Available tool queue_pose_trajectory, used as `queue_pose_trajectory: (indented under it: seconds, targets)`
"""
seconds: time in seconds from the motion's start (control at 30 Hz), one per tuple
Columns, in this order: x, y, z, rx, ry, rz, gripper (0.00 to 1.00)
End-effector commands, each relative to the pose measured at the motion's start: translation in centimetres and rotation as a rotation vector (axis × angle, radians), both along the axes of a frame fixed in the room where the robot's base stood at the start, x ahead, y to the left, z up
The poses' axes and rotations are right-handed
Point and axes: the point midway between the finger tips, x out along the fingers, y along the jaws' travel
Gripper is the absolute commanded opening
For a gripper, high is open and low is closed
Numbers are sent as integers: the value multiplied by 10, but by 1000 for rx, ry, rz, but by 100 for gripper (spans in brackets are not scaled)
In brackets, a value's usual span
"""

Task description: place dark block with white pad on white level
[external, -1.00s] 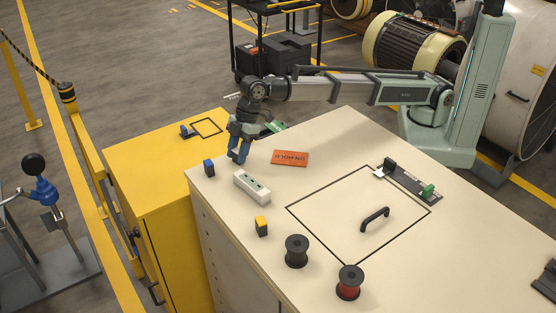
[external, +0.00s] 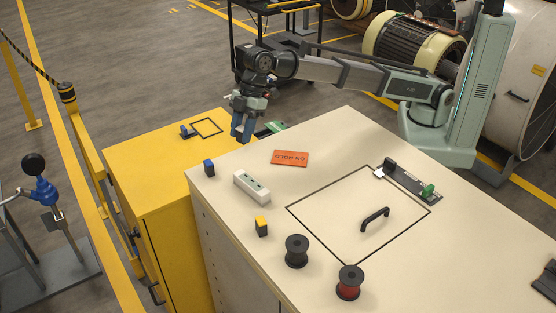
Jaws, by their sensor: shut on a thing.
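The white level (external: 252,187) is a pale bar with green vials, lying on the cream bench top between two small dark blocks. My gripper (external: 241,138) points down over the bench's far left corner, behind the level and apart from it. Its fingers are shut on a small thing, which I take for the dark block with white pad. The fingers hide it, and I cannot make out its pad. No dark block with a white pad stands free near the level.
A blue-topped block (external: 209,168) and a yellow-topped block (external: 261,226) stand near the level. An orange sign (external: 290,158) lies right of my gripper, a green-ended item (external: 274,127) behind it. Two spools (external: 297,251) stand in front. A handled panel (external: 340,215) is at right.

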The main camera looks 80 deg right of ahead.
Motion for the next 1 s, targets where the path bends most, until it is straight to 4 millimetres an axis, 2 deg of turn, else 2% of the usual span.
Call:
queue_pose_trajectory:
  seconds: [0.03,0.2,0.37,0.47,0.57,0.9,1.0]
  targets:
    - [-10,15,4,3,-3,21,8]
    - [-35,61,20,11,-11,82,8]
    - [-46,93,36,13,-10,122,8]
    - [-41,96,39,7,-3,127,8]
    - [-43,94,32,-2,4,137,8]
    - [-44,92,-18,-4,4,138,8]
    - [-44,93,-25,-4,4,138,8]
